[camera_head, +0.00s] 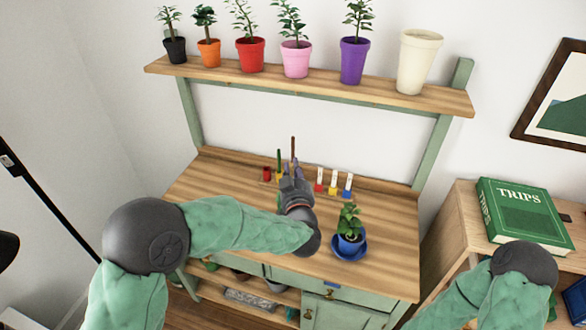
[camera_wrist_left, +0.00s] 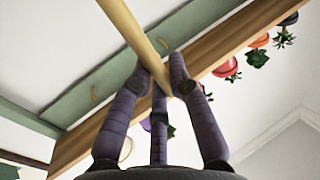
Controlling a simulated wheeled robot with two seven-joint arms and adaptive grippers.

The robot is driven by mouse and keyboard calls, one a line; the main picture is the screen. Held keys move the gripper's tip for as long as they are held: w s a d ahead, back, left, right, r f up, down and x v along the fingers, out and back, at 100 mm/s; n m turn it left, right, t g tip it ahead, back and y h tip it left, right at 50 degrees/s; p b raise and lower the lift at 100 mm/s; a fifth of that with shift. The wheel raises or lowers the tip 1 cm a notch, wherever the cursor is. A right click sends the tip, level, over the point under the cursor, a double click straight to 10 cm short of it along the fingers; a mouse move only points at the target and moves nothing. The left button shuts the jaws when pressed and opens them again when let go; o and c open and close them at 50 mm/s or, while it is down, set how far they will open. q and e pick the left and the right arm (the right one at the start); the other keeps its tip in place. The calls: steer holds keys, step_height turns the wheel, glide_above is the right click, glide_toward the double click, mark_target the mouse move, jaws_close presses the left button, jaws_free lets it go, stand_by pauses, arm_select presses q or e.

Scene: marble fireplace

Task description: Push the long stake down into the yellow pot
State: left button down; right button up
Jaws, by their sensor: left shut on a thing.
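A long thin wooden stake (camera_head: 293,147) stands about upright over the back of the workbench. My left gripper (camera_head: 295,184) is shut on it; the left wrist view shows the fingers (camera_wrist_left: 160,82) closed around the pale stake (camera_wrist_left: 124,22). The stake's lower end is hidden behind the gripper. A small yellow pot (camera_head: 280,179) with a green stick shows just left of the gripper, partly covered. Another small yellow pot (camera_head: 333,188) with a white label stands to the right. I cannot tell whether the stake touches either pot. My right gripper is out of view.
A small red pot (camera_head: 266,174) stands at the back left. Red and blue (camera_head: 347,191) labelled pots flank the right yellow one. A potted plant on a blue saucer (camera_head: 349,255) stands near the front right. A shelf (camera_head: 330,87) of pots is above. The bench's left part is clear.

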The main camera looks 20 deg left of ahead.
arm_select(q)
steer(key=shift+f+b, duration=0.4)
steer(key=shift+f, duration=0.3)
stand_by(0.5)
steer(key=c, duration=1.1)
jaws_free()
steer(key=v, duration=1.2)
